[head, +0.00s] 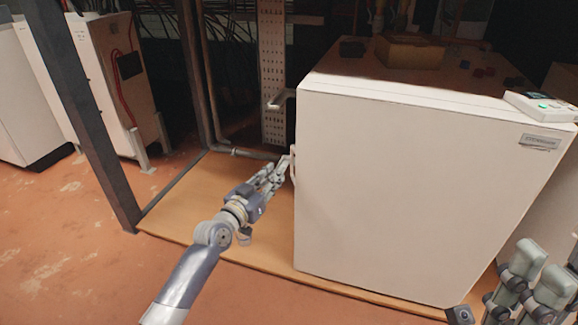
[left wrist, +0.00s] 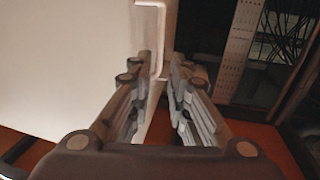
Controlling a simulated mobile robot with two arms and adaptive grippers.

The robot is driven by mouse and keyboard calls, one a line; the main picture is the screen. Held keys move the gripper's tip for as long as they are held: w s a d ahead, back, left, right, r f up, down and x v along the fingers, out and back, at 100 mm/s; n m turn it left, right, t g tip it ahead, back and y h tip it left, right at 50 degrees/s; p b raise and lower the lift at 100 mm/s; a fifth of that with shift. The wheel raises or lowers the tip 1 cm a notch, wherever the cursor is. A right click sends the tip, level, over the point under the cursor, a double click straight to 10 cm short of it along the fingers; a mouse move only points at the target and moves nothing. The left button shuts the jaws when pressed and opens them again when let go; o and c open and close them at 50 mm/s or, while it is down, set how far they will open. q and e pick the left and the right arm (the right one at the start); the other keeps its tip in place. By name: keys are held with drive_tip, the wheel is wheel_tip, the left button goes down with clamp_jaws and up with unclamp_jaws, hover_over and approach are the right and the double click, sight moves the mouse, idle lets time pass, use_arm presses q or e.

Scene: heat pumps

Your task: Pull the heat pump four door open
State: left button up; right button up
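The heat pump (head: 410,190) is a large white box with a plain white front door and a small label at its upper right. Its door handle (head: 293,165) is a pale bar on the door's left edge. In the left wrist view the handle (left wrist: 161,40) reaches down between my fingertips. My left gripper (head: 281,168) is at the handle, its fingers on either side of the bar with a narrow gap. It also shows in the left wrist view (left wrist: 162,75). Contact is not clear. The door looks closed. My right gripper (head: 540,270) is at the lower right, apart from the door, fingers apart and empty.
A brown cardboard box (head: 411,51) and a pale device with a green light (head: 541,106) lie on top of the heat pump. A dark metal post (head: 85,110) stands at left. The wooden base (head: 180,207) and red floor left of the door are clear.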

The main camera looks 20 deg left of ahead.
sight(291, 158)
use_arm(q)
drive_tip(key=b+x, duration=0.3)
drive_tip(key=x, duration=0.6)
drive_tip(key=shift+w+d+f, duration=0.1)
clamp_jaws()
